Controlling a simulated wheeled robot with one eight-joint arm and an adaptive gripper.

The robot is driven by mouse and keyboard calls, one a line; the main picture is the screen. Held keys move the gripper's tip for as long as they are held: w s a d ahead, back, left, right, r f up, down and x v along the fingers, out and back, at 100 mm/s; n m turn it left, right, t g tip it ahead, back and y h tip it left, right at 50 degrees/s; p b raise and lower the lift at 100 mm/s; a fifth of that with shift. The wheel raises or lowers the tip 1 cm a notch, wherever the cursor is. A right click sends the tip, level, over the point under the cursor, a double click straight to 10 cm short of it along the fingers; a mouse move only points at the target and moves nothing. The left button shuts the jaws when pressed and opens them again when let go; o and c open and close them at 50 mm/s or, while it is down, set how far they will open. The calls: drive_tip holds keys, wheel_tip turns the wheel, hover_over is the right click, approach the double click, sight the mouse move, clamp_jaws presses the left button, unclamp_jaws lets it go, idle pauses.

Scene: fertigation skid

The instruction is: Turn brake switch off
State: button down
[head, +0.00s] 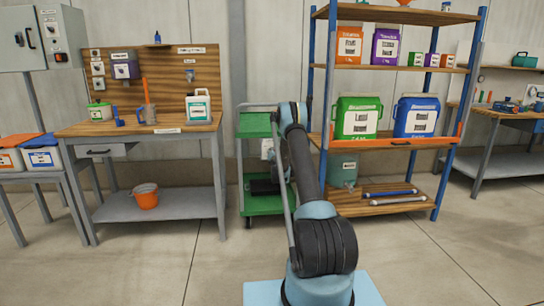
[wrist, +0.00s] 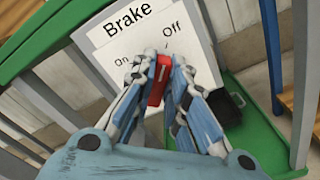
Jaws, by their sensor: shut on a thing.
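The brake panel (wrist: 127,48) is a white plate marked "Brake", with "On" at left and "Off" at upper right. It also shows in the head view (head: 267,149) on the green cart, partly behind my arm. The red brake switch (wrist: 156,84) sits below and between the two words, partly covered by my fingers. My gripper (wrist: 165,70) is shut on the red switch, one finger on each side. Which setting the switch is at, I cannot tell. In the head view my gripper is hidden behind my arm.
The green cart (head: 262,202) stands between the wooden workbench (head: 140,128) at left and the blue-post shelf rack (head: 400,142) at right. A black object (wrist: 226,106) lies on the cart beyond my gripper. Open floor (head: 160,265) lies in front.

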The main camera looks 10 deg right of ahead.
drive_tip(key=shift+d+m, duration=0.35)
drive_tip(key=shift+m, duration=0.15)
drive_tip(key=c, duration=1.6)
unclamp_jaws()
drive_tip(key=shift+f, duration=0.1)
drive_tip(key=shift+a, duration=0.1)
drive_tip(key=shift+s+a, duration=0.2)
drive_tip(key=shift+s, duration=5.75)
